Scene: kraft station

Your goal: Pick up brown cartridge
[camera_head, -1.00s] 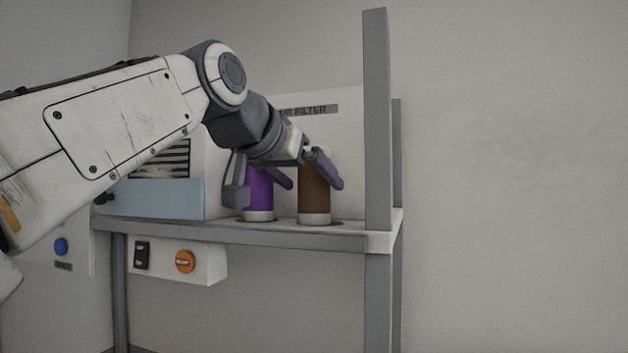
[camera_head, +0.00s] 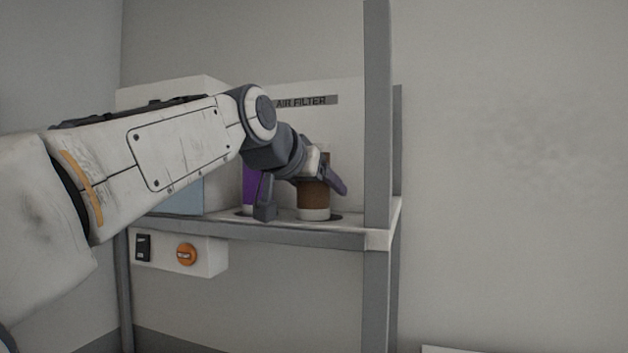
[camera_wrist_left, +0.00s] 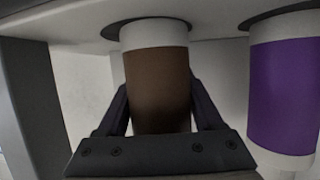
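The brown cartridge (camera_head: 313,193) stands upright with its white base in a round dark recess of the grey shelf. My left gripper (camera_head: 326,172) is at its upper part and hides some of it. In the left wrist view the brown cartridge (camera_wrist_left: 158,85) sits between the two fingers (camera_wrist_left: 160,108), one on each side. The fingers look open around it, with very little room; contact is not clear. My right gripper is in neither view.
A purple cartridge (camera_head: 251,186) stands close by on the left, also in the left wrist view (camera_wrist_left: 283,95). A grey post (camera_head: 377,130) rises at the shelf's (camera_head: 300,234) right end. A white box with an orange button (camera_head: 187,254) hangs below.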

